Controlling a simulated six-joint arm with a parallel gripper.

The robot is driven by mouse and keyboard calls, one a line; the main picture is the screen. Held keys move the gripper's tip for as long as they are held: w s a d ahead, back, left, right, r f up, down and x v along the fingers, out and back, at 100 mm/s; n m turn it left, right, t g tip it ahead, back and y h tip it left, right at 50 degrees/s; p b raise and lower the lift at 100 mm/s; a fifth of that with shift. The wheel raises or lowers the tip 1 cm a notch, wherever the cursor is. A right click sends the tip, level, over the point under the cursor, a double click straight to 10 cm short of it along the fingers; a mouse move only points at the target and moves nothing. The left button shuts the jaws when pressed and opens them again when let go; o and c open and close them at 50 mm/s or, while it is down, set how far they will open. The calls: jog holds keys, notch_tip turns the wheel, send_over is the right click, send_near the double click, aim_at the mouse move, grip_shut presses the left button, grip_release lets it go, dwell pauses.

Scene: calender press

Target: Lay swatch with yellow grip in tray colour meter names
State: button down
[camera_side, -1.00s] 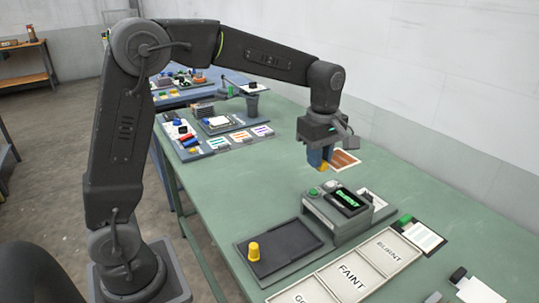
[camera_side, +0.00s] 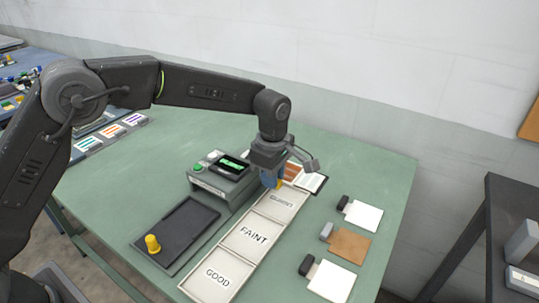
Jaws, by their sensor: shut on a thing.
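My gripper (camera_side: 273,180) is shut on the yellow grip (camera_side: 279,183) of a swatch. The brown-orange swatch (camera_side: 291,171) sticks out behind the jaws, partly hidden by them. The gripper is over or just behind the far tray (camera_side: 283,205), whose label is too small to read surely. The FAINT tray (camera_side: 252,237) and GOOD tray (camera_side: 218,276) lie in line nearer the camera, both empty. The colour meter (camera_side: 222,175) stands left of the gripper. Its screen (camera_side: 234,164) shows a bright green word that I cannot read now. I cannot tell whether the swatch touches the tray.
A dark plate (camera_side: 180,232) with a yellow knob (camera_side: 152,243) lies left of the trays. Several swatches, including a brown one (camera_side: 350,244), lie to the right. The green bench (camera_side: 385,165) is clear at the far right.

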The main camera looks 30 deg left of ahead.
send_over(272, 213)
jog(key=shift+f, duration=3.25)
jog(key=shift+f, duration=0.2)
jog(key=shift+f, duration=0.55)
jog(key=shift+f, duration=0.65)
jog(key=shift+c, duration=2.1)
grip_release()
jog(key=shift+r, duration=3.55)
